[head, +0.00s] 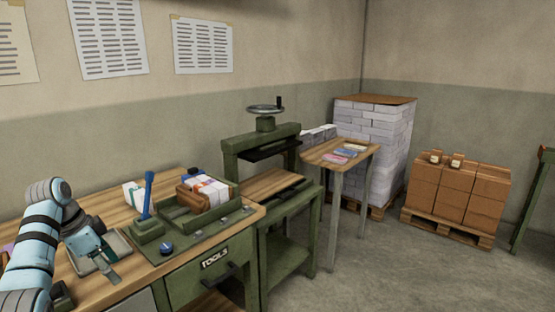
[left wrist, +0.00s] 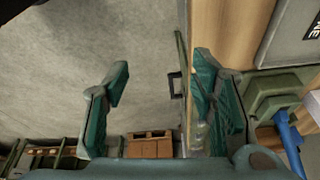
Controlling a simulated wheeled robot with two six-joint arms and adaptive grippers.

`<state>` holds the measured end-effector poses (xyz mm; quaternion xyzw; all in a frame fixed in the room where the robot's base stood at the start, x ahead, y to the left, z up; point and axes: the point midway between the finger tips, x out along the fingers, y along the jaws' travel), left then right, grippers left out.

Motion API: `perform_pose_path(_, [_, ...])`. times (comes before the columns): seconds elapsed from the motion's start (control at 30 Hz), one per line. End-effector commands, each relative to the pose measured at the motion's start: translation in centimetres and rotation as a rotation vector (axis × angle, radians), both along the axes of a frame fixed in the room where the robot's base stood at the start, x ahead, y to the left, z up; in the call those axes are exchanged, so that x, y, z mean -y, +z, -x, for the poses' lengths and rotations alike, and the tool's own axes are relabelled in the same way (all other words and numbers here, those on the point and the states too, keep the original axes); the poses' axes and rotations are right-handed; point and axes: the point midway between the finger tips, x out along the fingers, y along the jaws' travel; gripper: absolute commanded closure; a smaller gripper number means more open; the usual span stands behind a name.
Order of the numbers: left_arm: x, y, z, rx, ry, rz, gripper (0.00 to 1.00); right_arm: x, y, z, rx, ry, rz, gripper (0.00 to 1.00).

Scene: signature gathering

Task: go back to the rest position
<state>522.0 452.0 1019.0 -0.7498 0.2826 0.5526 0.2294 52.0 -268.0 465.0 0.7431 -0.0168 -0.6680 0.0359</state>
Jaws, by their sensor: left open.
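My left arm comes in at the left of the head view, over the wooden workbench (head: 125,285). Its left gripper (head: 110,272) hangs over the bench's front left part, in front of a grey tray (head: 122,246). In the left wrist view the left gripper (left wrist: 160,92) shows two teal fingers spread wide, with nothing between them but the floor and bench edge behind. My right gripper is in neither view.
A green-based tool with a blue lever (head: 149,190), a white paper block (head: 132,195) and a wooden holder with papers (head: 195,197) stand on the bench. A green press (head: 265,145) stands beyond. Stacked paper (head: 370,140) and brown boxes (head: 455,190) sit on pallets.

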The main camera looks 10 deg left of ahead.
Motion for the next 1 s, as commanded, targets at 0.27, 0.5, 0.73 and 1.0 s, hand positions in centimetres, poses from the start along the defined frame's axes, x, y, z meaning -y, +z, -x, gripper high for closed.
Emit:
perform_pose_path(0.27, [2.0,-7.5,0.8,-0.053,0.069,-0.126,0.49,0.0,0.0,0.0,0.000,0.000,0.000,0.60])
perform_pose_path(0.5, [7.2,-17.9,5.6,-0.058,0.163,-0.235,0.49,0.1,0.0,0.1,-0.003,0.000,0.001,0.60])
perform_pose_path(0.73, [14.0,-24.8,15.2,-0.012,0.303,-0.219,0.49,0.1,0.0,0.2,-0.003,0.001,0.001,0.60])
perform_pose_path(1.0, [19.0,-25.4,25.5,0.032,0.506,-0.123,0.49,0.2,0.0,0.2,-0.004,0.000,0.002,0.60])
